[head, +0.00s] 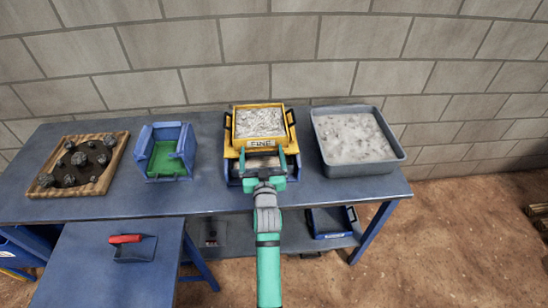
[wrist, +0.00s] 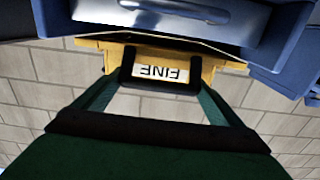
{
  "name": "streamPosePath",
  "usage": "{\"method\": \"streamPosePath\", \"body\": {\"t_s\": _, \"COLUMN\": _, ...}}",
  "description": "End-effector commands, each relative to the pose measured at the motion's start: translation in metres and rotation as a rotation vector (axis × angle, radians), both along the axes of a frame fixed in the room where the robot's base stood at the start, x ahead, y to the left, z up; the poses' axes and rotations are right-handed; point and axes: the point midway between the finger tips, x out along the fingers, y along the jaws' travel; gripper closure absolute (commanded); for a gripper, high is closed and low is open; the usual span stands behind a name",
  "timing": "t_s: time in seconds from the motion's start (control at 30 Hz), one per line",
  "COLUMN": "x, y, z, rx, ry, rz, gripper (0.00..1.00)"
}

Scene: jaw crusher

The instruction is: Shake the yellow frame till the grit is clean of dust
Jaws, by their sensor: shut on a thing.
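My gripper (head: 262,160) is at the front of the frame, below the label. In the wrist view my gripper (wrist: 162,85) has its fingers around the black front handle and is shut on it. How much dust is on the grit is too small to tell. What lies under the frame is partly hidden by my arm.
A grey tray (head: 394,160) of pale material stands close on the right. A blue bin (head: 143,165) with a green inside is on the left, then a wooden tray (head: 115,160) of dark rocks. A red-handled scoop (head: 125,240) lies on the lower table. A blue box (head: 330,224) sits below.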

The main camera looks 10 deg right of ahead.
Motion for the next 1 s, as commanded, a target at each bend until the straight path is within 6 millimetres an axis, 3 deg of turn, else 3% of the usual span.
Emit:
{"method": "streamPosePath", "body": {"t_s": 0.33, "x": 0.002, "y": 0.003, "z": 0.000, "rx": 0.000, "ry": 0.001, "rz": 0.005, "gripper": 0.50}}
{"method": "streamPosePath", "body": {"t_s": 0.37, "x": 0.001, "y": 0.003, "z": 0.000, "rx": 0.000, "ry": 0.001, "rz": 0.005, "gripper": 0.02}}
{"method": "streamPosePath", "body": {"t_s": 0.4, "x": 0.001, "y": 0.003, "z": 0.000, "rx": 0.000, "ry": 0.001, "rz": 0.005, "gripper": 0.00}}
{"method": "streamPosePath", "body": {"t_s": 0.73, "x": -0.004, "y": 0.004, "z": -0.001, "rx": -0.001, "ry": 0.001, "rz": 0.005, "gripper": 0.00}}
{"method": "streamPosePath", "body": {"t_s": 1.0, "x": -0.046, "y": 0.009, "z": -0.002, "rx": -0.002, "ry": 0.003, "rz": 0.006, "gripper": 0.00}}
